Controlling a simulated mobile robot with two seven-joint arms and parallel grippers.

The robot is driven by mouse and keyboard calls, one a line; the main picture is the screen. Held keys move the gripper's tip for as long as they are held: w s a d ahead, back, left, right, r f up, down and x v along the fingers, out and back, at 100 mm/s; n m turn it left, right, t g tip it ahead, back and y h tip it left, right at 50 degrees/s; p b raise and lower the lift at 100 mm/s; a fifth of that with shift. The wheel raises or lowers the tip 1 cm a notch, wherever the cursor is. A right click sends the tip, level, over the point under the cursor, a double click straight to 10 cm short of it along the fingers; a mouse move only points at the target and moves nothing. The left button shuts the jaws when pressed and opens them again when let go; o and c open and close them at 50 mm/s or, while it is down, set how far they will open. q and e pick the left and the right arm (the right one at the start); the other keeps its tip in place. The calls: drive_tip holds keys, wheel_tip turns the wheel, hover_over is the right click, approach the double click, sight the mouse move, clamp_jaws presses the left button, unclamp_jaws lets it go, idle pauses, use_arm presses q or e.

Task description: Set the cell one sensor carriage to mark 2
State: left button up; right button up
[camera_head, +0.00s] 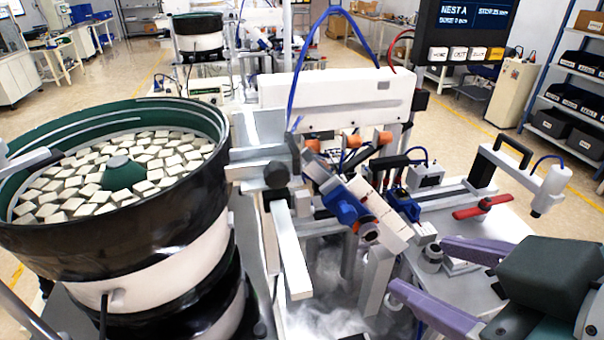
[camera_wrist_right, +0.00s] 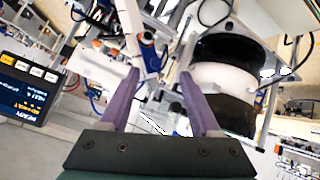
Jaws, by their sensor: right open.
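A blue block with an orange-ringed dark knob (camera_head: 346,208) sits on a slanted white bar in the middle of the head view; a smaller blue block (camera_head: 403,206) is just right of it. I cannot tell for sure which is the sensor carriage, and no mark numbers are readable. My right gripper (camera_head: 420,267) is open and empty, its purple fingers apart, to the lower right of both blue blocks. In the right wrist view the open fingers (camera_wrist_right: 160,74) point towards the slanted white bar, where a blue part (camera_wrist_right: 150,58) shows. My left gripper is out of view.
A large bowl feeder (camera_head: 60,245) full of pale square parts fills the left. A rail with a red lever (camera_head: 480,207) and a white post arm (camera_head: 530,175) stand right of the blue blocks. A display (camera_head: 465,25) hangs at the upper right.

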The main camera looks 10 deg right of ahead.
sight(350, 219)
drive_tip(key=w+a+f+n+t+b, duration=0.15)
drive_tip(key=w+f+t+b, duration=0.25)
drive_tip(key=f+b, duration=0.55)
drive_tip(key=w+t+b, duration=0.1)
drive_tip(key=w, duration=0.2)
drive_tip(key=w+r+n+t+b, duration=0.1)
drive_tip(key=w+b, duration=0.1)
drive_tip(key=w, duration=0.1)
drive_tip(key=w+r+n+t+b, duration=0.1)
drive_tip(key=w+b, duration=0.1)
drive_tip(key=w, duration=0.2)
drive_tip(key=shift+a+r+n+t, duration=0.1)
drive_tip(key=shift+a+n+t, duration=0.15)
drive_tip(key=shift+t, duration=0.05)
drive_tip(key=shift+w, duration=0.55)
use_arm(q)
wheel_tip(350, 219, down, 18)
use_arm(e)
drive_tip(key=c, duration=0.7)
clamp_jaws()
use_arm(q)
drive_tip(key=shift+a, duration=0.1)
